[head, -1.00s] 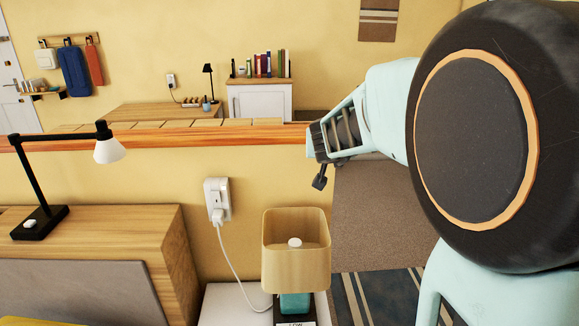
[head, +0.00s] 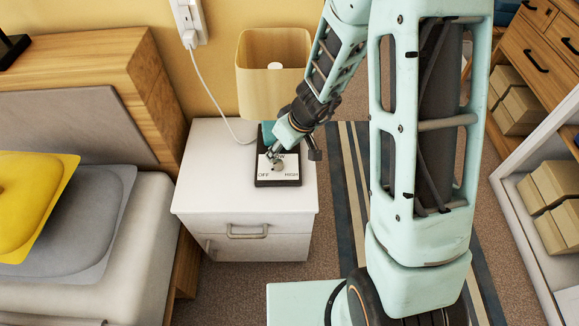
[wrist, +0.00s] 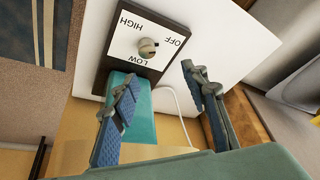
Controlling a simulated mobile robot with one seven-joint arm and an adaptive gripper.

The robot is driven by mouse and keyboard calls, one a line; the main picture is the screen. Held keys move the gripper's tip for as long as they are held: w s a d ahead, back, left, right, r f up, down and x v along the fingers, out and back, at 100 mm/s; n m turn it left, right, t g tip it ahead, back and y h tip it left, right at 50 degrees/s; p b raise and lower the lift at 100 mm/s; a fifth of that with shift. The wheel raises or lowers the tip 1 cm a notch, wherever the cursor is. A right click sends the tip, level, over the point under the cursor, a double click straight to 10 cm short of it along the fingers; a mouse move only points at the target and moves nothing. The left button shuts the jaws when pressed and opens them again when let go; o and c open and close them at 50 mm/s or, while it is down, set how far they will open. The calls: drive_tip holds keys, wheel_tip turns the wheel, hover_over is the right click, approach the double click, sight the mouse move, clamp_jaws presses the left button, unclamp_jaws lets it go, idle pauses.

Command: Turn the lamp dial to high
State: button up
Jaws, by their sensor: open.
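The table lamp has a wood-look shade (head: 256,75) and a teal base (head: 267,134) on a white nightstand. A dark box with a white dial face (head: 279,180) sits at its front. In the wrist view the dial face (wrist: 126,47) shows HIGH, OFF and LOW around a round pale knob (wrist: 147,47). A small mark on the knob appears to face OFF. My gripper (head: 275,157) is just above the dial. In the wrist view its two fingers (wrist: 158,78) are spread, with the knob beyond their tips, not between them.
The white nightstand (head: 200,190) has bare top left of the dial box. A lamp cord (head: 212,105) runs to a wall outlet (head: 188,20). The bed with a yellow pillow (head: 30,205) is at left. Shelves with boxes (head: 550,190) stand at right.

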sight(278, 162)
drive_tip(key=shift+n, duration=0.3)
drive_tip(key=b+x, duration=0.1)
drive_tip(key=x, duration=0.3)
drive_tip(key=d+b+x, duration=0.1)
drive_tip(key=x, duration=0.3)
drive_tip(key=w+d+b+x, duration=0.1)
drive_tip(key=b+x, duration=0.1)
drive_tip(key=x, duration=0.2)
drive_tip(key=shift+s+d+f, duration=0.1)
drive_tip(key=shift+f, duration=0.05)
drive_tip(key=shift+c, duration=0.3)
clamp_jaws()
drive_tip(key=shift+b, duration=0.35)
